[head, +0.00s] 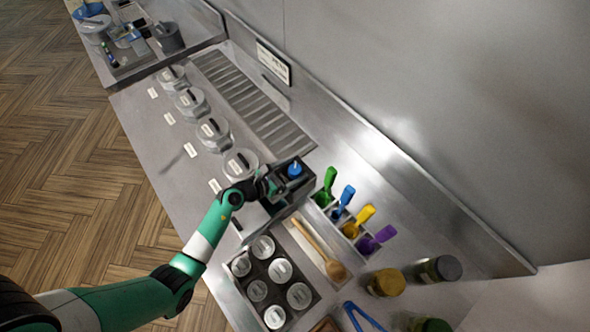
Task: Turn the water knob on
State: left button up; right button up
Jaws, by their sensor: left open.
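A small blue knob-like piece (295,170) sits on top of a dark box-shaped unit (283,208) on the steel counter. It looks like the water knob, but I cannot read any marking on it. My left arm reaches up from the lower left. My left gripper (276,184) is open, just left of the blue piece and over the dark unit. Its fingers are small and dark against the unit, so I cannot tell whether they touch the knob. My right gripper is not in view.
Several lidded round containers (212,131) line the counter, beside a slatted grate (250,98). Colored scoops (358,221), a wooden spoon (322,252), a tray of round lids (239,266), jars (384,282) and blue tongs (362,317) crowd the near right. A steel wall backs the counter.

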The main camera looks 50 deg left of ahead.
pick_arm(q)
jog(key=shift+w+f, duration=0.15)
jog(key=shift+w, duration=0.2)
grip_shut()
